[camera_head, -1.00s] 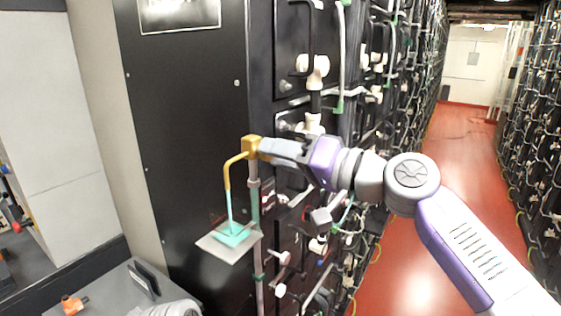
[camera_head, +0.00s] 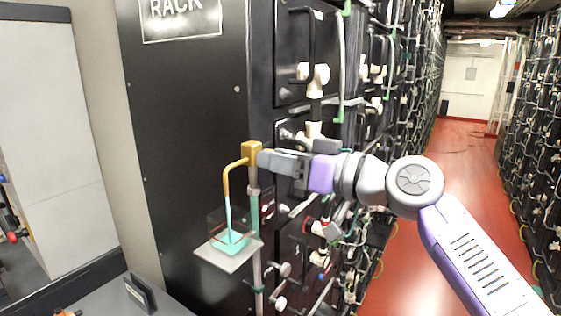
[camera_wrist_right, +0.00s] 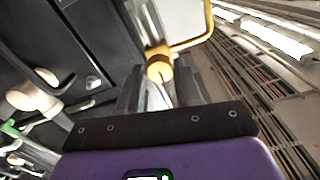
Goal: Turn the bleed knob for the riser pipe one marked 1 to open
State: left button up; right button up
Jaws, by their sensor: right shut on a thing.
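A brass bleed valve (camera_head: 250,151) sits on top of a thin riser pipe (camera_head: 254,215) at the front corner of the black rack. A bent brass spout runs from it down to a clear cup with teal liquid (camera_head: 229,238) on a small pale shelf. My right gripper (camera_head: 264,159) reaches in from the right and is shut at the valve's knob side. In the right wrist view the brass knob (camera_wrist_right: 160,67) lies at the fingertips, with the spout bending away to the right. The gripped part is mostly hidden by the fingers. I see no number mark. My left gripper is not in view.
The black rack's side panel (camera_head: 190,130) stands left of the pipe. White valve fittings (camera_head: 314,76) and green-ended tubes crowd the rack front near my right arm. A grey surface with a dark stand (camera_head: 139,294) is at lower left. The red-floored aisle (camera_head: 455,170) is open.

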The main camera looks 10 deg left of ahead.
dwell(0.4)
jog(key=o, duration=1)
jog(key=shift+o, duration=0.2)
jog(key=b+v, duration=0.2)
jog(key=v, duration=0.5)
jog(key=shift+d, duration=0.3)
